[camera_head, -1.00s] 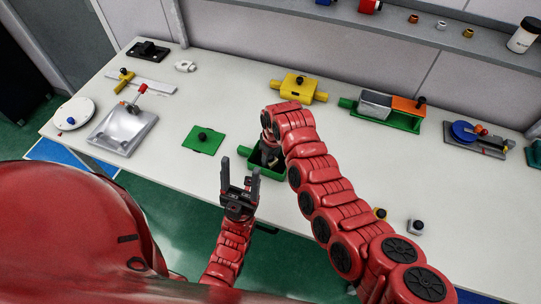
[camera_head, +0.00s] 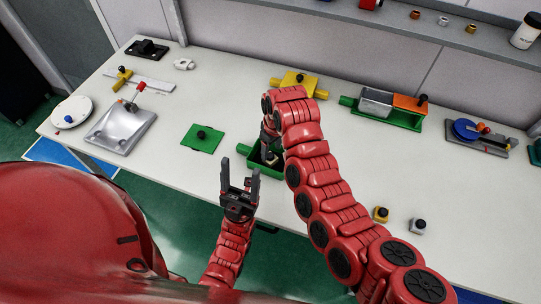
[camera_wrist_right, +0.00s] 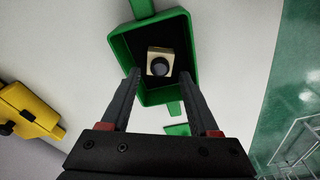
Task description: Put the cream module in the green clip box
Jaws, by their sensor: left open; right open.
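The green clip box (camera_head: 279,177) stands open on the table, partly hidden by my right arm. In the right wrist view the green clip box (camera_wrist_right: 124,58) has a dark interior. The cream module (camera_wrist_right: 153,53), a small block with a dark round knob, lies inside it. My right gripper (camera_wrist_right: 159,76) is open over the box, its fingertips apart on either side of the module and not closed on it. My left gripper (camera_head: 240,172) is open and empty, in front of the box.
A green plate with a black knob (camera_head: 210,143) lies left of the box. A yellow box (camera_head: 298,84) stands behind. A green tray (camera_head: 386,117) with grey and orange blocks is to the right. A yellow module (camera_head: 381,214) and a grey module (camera_head: 417,227) stand near the front edge.

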